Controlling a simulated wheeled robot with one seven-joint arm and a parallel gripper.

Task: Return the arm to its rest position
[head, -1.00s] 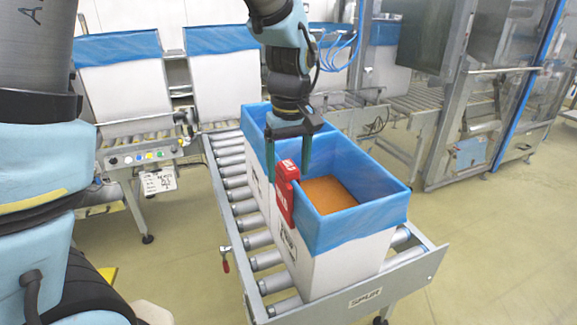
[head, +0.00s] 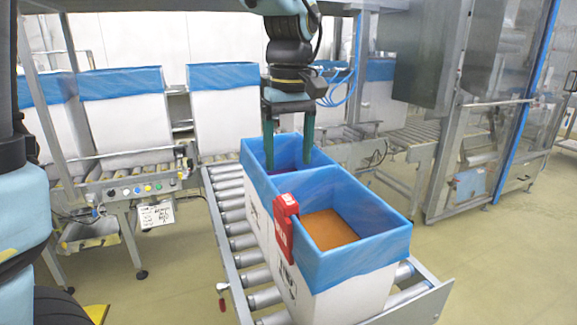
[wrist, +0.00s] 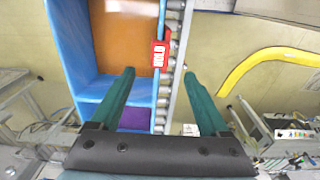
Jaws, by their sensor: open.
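My gripper (head: 288,150) is open and empty, pointing down above the far box (head: 262,150) in the head view. In the wrist view its two green fingers (wrist: 160,85) are spread wide with nothing between them but the box edge and rollers below. A red HOLD tag (head: 285,226) hangs over the left rim of the near box (head: 385,240), apart from the fingers. It also shows in the wrist view as a red tag (wrist: 160,54). The near box is blue-lined with orange-brown contents (head: 328,230). The far box holds something purple, seen in the wrist view (wrist: 134,118).
Both boxes stand on a roller conveyor (head: 232,210). More blue-lined boxes (head: 222,105) stand on a line behind. A metal machine frame (head: 470,110) is at right. A control panel (head: 140,188) is at left. Open floor lies at right front.

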